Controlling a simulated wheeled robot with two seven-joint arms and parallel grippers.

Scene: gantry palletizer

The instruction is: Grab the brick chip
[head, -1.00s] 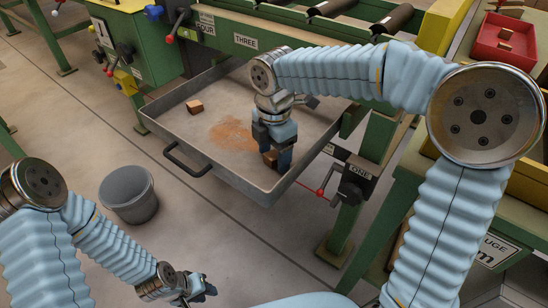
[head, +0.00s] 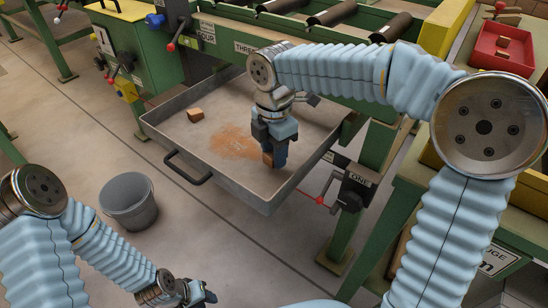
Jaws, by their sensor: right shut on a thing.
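A small orange-brown brick chip (head: 268,159) is between the fingers of my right gripper (head: 270,152), which points down over the near right part of a grey metal tray (head: 166,130). The gripper is shut on this chip and partly hides it. A second brick chip (head: 195,114) lies in the tray toward its left side. Reddish brick dust is spread on the tray floor between the two. My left gripper (head: 200,296) is low at the bottom of the view, away from the tray; its fingers are too small and dark to read.
A grey bucket (head: 128,199) stands on the floor left of the tray. A red bin (head: 503,48) with small brick pieces sits at the upper right. Green machine frames with rollers (head: 333,12) border the tray behind and to the right.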

